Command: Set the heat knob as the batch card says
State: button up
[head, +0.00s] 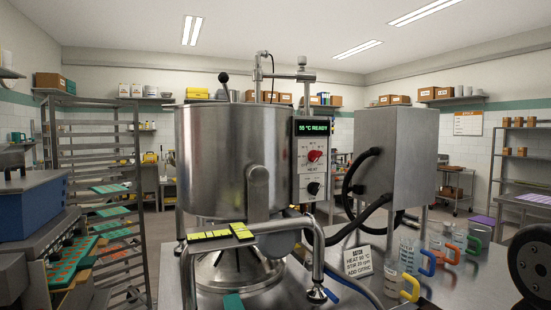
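The red heat knob (315,156) sits on the white control panel (299,172) at the front right of the steel kettle (222,150). Its pointer seems to aim up and right, but the dial marks are too small to read. The green display (313,128) above it reads 55 °C READY. The batch card (358,261) stands on the steel table at the lower right. Its small print seems to say heat 90 °C, stir 20 rpm, add citric. I cannot make out my gripper in this view.
A black knob (313,189) is below the heat knob. A grey cabinet (394,160) with black hoses stands right of the panel. Jugs with coloured handles (410,254) crowd the table's right side. A steel rail (306,228) crosses low before the kettle. A tray rack (105,170) stands left.

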aim_at(313, 156)
jog(key=u, duration=0.15)
jog(key=i, duration=0.8)
jog(key=z, duration=1.05)
